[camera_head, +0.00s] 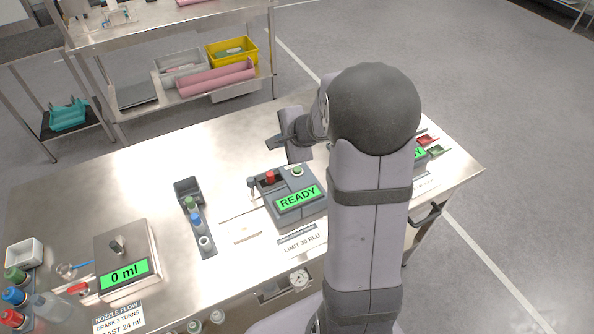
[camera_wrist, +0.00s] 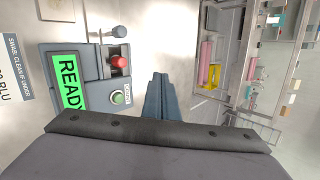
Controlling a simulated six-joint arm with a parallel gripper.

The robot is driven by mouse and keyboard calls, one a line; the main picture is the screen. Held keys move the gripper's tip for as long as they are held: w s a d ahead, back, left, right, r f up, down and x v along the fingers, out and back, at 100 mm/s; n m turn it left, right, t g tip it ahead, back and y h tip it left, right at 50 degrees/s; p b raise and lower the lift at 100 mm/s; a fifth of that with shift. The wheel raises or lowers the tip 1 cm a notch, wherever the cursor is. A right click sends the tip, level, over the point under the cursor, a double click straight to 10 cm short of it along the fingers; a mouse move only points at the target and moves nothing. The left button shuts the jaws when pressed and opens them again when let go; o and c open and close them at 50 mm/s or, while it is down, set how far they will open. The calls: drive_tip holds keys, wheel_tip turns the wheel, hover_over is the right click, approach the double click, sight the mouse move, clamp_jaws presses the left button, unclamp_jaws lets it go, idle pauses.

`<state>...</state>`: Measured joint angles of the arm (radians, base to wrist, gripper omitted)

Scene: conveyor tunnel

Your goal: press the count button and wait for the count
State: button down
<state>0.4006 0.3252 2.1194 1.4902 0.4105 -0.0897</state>
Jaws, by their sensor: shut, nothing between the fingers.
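The grey counter box (camera_head: 312,212) stands on the steel bench, and its green display (camera_head: 297,198) reads READY. A green button (camera_head: 297,171) sits on its top right; it also shows in the wrist view (camera_wrist: 117,97), with a small label beside it too small to read surely. A red-topped part (camera_head: 270,177) sits to its left, seen too in the wrist view (camera_wrist: 120,62). My gripper (camera_head: 279,143) is shut and empty, above the bench beyond the box. In the wrist view its fingers (camera_wrist: 160,80) are together, to the right of the green button and apart from it.
A dark rack (camera_head: 188,187) with capped vials stands left of the box. A second box (camera_head: 126,250) showing 0 ml is further left. A small lever with a round knob (camera_wrist: 119,31) rises beside the counter box. My arm hides part of the bench's right side.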

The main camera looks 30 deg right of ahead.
drive_tip(key=d+f+m, duration=0.1)
drive_tip(key=d+m, duration=0.4)
drive_tip(key=d, duration=0.2)
drive_tip(key=shift+s+f+m+b, duration=0.15)
drive_tip(key=shift+s+m+b, duration=0.2)
drive_tip(key=shift+s+m, duration=0.1)
drive_tip(key=shift+f, duration=0.15)
drive_tip(key=b, duration=0.7)
hover_over(297, 170)
drive_tip(key=f, duration=0.5)
drive_tip(key=s+f, duration=0.1)
drive_tip(key=f, duration=0.1)
drive_tip(key=shift+d+f, duration=0.25)
drive_tip(key=shift+f+b, duration=0.5)
drive_tip(key=shift+f, duration=0.1)
idle(0.5)
drive_tip(key=shift+f+b, duration=0.35)
drive_tip(key=shift+b, duration=0.2)
